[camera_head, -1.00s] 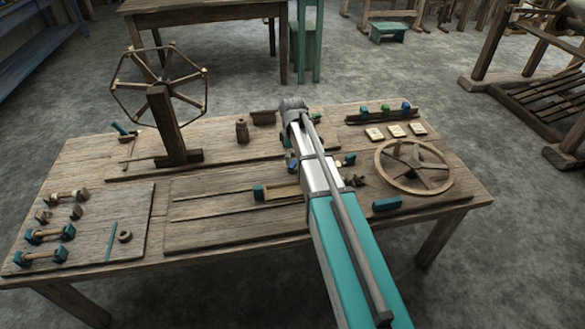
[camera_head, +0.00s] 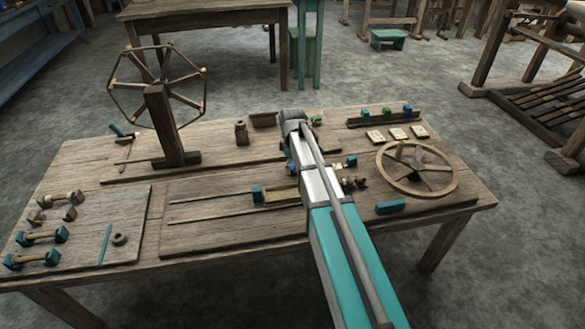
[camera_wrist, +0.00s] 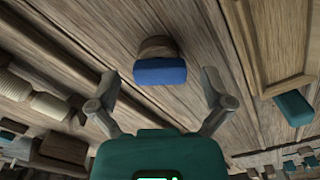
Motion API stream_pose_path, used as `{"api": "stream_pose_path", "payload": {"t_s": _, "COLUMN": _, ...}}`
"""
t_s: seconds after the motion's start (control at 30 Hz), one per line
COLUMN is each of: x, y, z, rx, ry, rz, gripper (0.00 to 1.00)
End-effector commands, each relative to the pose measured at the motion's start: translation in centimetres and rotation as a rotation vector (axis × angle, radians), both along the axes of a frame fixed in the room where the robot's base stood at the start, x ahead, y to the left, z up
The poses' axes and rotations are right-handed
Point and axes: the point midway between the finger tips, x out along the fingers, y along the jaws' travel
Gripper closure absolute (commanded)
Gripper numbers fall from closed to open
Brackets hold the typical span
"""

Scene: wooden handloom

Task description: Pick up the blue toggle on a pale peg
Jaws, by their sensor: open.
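The blue toggle (camera_wrist: 160,71) shows in the wrist view, at the end of a short pale brown peg (camera_wrist: 157,46) on a wooden board. My gripper (camera_wrist: 160,80) is open, with one grey finger on each side of the toggle. In the picture the toggle lies between the two fingertips, with a gap on both sides. No contact shows, and I cannot tell the depth between them. In the head view my arm hides the gripper; a small blue patch (camera_head: 291,168) beside the arm may be the toggle.
In the wrist view, a wooden frame (camera_wrist: 272,92) with a teal block (camera_wrist: 294,108) is at right, and pale wound spools (camera_wrist: 48,106) at left. In the head view, a spoked wheel (camera_head: 447,187) lies right of my arm and a standing reel (camera_head: 166,125) left.

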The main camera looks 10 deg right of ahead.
Motion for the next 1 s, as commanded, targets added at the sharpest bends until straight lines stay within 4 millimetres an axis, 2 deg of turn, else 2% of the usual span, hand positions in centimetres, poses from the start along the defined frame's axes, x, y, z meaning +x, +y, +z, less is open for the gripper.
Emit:
{"api": "stream_pose_path", "payload": {"t_s": 0.17, "x": 0.00, "y": 0.00, "z": 0.00, "rx": 0.000, "ry": 0.000, "rz": 0.000, "gripper": 0.02}}
{"api": "stream_pose_path", "payload": {"t_s": 0.43, "x": 0.00, "y": 0.00, "z": 0.00, "rx": 0.000, "ry": 0.000, "rz": 0.000, "gripper": 0.52}}
{"api": "stream_pose_path", "payload": {"t_s": 0.57, "x": -0.01, "y": 0.01, "z": 0.00, "rx": 0.000, "ry": 0.000, "rz": 0.000, "gripper": 0.54}}
{"api": "stream_pose_path", "payload": {"t_s": 0.6, "x": -0.01, "y": 0.01, "z": -0.01, "rx": 0.000, "ry": 0.000, "rz": 0.000, "gripper": 0.58}}
{"api": "stream_pose_path", "payload": {"t_s": 1.0, "x": 0.00, "y": 0.00, "z": 0.30, "rx": 0.000, "ry": 0.000, "rz": 0.000, "gripper": 0.59}}
